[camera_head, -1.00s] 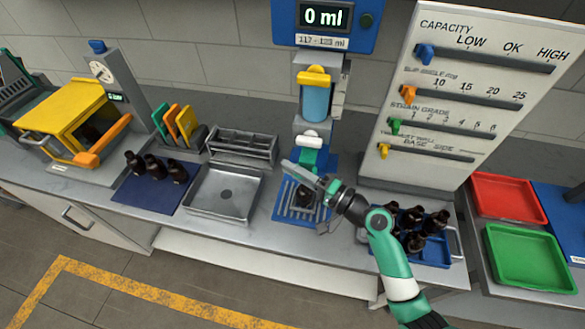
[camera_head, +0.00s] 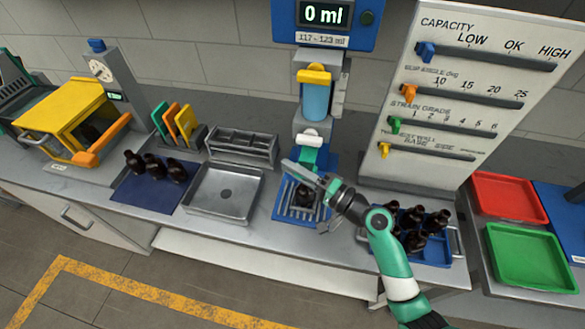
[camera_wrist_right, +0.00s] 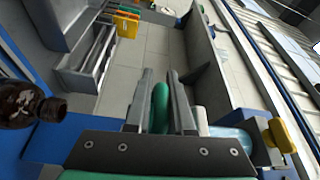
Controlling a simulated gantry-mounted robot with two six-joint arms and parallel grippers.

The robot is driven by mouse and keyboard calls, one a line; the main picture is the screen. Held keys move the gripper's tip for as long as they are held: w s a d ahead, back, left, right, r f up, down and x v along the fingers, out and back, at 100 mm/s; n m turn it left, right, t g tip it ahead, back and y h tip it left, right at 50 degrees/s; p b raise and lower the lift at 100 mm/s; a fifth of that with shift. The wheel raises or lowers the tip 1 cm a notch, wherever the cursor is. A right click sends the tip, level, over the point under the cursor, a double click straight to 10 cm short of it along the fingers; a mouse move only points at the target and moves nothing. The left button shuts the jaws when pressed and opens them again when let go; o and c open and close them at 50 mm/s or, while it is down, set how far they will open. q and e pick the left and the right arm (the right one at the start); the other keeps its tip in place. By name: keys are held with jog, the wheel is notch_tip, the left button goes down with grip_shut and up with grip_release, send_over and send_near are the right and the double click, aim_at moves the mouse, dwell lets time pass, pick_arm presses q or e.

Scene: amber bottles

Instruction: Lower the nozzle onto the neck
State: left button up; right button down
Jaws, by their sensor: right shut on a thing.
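An amber bottle (camera_head: 304,195) stands on the slatted blue drip tray (camera_head: 290,217) under the filling machine. In the right wrist view the bottle (camera_wrist_right: 20,105) is at the left edge, its neck clear of the fingers. The green nozzle part (camera_head: 307,158) hangs below the machine's white piece, above the bottle. My right gripper (camera_head: 304,172) is at the nozzle, over the bottle. In the right wrist view the gripper (camera_wrist_right: 162,100) is shut on the green nozzle part (camera_wrist_right: 159,105). The nozzle's lower end is hidden by the gripper. My left gripper is out of view.
A blue crate (camera_head: 437,262) of several amber bottles stands right of the drip tray. A metal tray (camera_head: 200,205) and a blue mat (camera_head: 143,196) with 3 bottles lie to the left. The filler display (camera_head: 326,15) reads 0 ml. A scale panel (camera_head: 400,160) rises behind right.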

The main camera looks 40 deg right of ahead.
notch_tip(320, 180, down, 7)
jog(key=b, duration=0.5)
jog(key=shift+b, duration=0.3)
jog(key=c, duration=0.8)
grip_release()
jog(key=shift+f, duration=0.1)
jog(key=shift+c, duration=0.2)
jog(key=p+v, duration=0.2)
jog(key=v, duration=0.9)
jog(key=shift+s, duration=0.35)
